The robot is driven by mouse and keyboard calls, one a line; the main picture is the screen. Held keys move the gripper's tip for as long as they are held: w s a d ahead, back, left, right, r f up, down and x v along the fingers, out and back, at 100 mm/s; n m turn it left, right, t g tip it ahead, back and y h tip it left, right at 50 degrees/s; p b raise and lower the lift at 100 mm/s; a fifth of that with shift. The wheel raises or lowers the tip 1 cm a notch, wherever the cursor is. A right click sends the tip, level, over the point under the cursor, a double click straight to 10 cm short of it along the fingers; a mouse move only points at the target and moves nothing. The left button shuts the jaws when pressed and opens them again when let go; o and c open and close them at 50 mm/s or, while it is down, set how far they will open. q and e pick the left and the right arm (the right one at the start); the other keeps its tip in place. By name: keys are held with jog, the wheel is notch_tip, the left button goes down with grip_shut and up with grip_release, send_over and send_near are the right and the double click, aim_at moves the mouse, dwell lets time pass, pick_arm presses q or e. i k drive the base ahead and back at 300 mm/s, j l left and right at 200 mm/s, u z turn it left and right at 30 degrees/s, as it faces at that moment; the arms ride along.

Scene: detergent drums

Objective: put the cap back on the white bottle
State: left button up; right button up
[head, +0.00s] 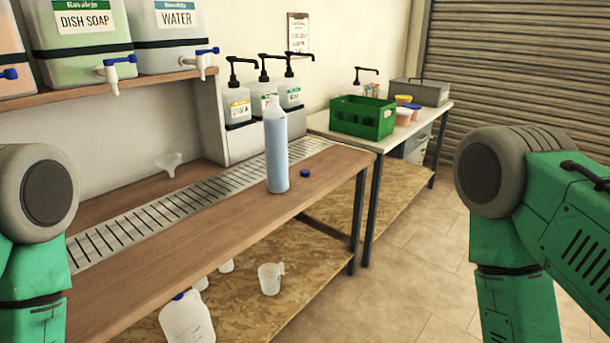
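A tall bottle (276,152) with a whitish, translucent neck and light blue lower body stands upright on the wooden counter (222,226), near its right end. No cap shows on its top. A small blue cap (305,173) lies on the counter just to the right of the bottle, apart from it. My green and grey arms show at the left and right edges of the head view. Neither gripper is in the picture.
A slotted metal drain strip (150,216) runs along the counter behind the bottle. Pump bottles (237,104) stand behind it, and tapped drums (85,40) sit on a shelf at upper left. A green crate (362,117) is on the far table. The counter's front stretch is clear.

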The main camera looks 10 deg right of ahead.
aim_at(274, 119)
jog(key=i+l+u, duration=0.1)
jog(key=u, duration=0.55)
jog(key=i+l+u, duration=0.25)
jog(key=l, duration=0.25)
jog(key=l+u, duration=0.2)
jog(key=l, duration=0.35)
jog(key=i+l+u, duration=0.25)
jog(key=l, duration=0.35)
jog(key=k+j, duration=0.05)
jog(key=k, duration=0.05)
